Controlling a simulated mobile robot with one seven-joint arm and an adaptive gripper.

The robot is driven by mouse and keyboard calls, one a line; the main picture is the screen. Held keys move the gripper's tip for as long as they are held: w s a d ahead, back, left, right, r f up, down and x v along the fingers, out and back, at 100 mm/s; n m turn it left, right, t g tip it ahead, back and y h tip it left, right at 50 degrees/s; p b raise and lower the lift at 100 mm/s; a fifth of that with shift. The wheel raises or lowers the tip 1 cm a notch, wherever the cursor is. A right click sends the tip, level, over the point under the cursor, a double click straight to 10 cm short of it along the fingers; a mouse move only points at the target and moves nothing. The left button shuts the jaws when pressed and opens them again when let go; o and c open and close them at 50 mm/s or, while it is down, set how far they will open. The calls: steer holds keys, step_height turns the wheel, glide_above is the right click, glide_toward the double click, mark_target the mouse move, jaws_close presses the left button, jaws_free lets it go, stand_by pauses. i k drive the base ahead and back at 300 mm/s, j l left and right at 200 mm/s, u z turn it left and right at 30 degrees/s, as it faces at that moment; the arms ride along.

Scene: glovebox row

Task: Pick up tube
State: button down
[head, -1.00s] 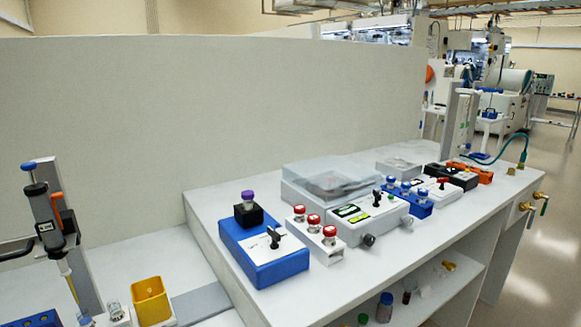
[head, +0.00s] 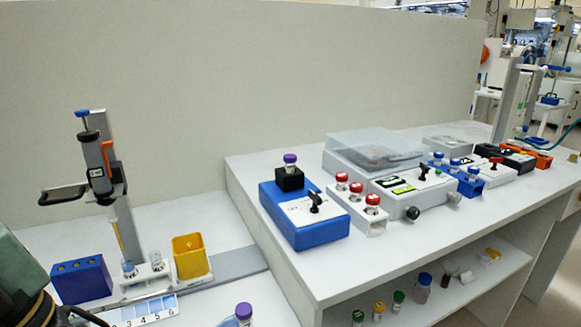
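Several small capped tubes are in view, and I cannot tell which one the task names. A purple-capped tube (head: 244,313) stands at the bottom edge, partly cut off. Another purple-capped tube (head: 290,164) sits in a black block on a blue device. Red-capped tubes (head: 356,189) stand in a white rack (head: 370,223). Blue-capped tubes (head: 455,166) stand in a blue rack (head: 470,187). Clear tubes (head: 156,261) stand in a low white rack (head: 146,279) at the left. Part of my arm shows in the lower left corner; my gripper's fingertips are not visible.
A pipette (head: 101,160) hangs on a stand above the lower bench. A blue block (head: 82,280), a yellow bin (head: 190,256) and a numbered strip (head: 148,312) are nearby. A clear-lidded box (head: 375,150) sits on the raised bench (head: 330,262). Bottles (head: 422,287) stand on the shelf below.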

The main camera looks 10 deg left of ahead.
mark_target(289, 159)
steer(key=i+l+u, duration=0.15)
steer(key=l, duration=0.3)
steer(key=i+l+u, duration=0.1)
steer(key=l, duration=0.4)
steer(key=i+l+u, duration=0.15)
steer(key=l, duration=0.35)
steer(key=i+l+u, duration=0.1)
steer(key=i+l, duration=0.15)
steer(key=l, duration=0.25)
steer(key=i+l+u, duration=0.15)
steer(key=l, duration=0.35)
steer(key=l+u, duration=0.1)
steer(key=l, duration=0.4)
steer(key=i+j, duration=0.2)
steer(key=i, duration=0.2)
steer(key=l+z, duration=0.05)
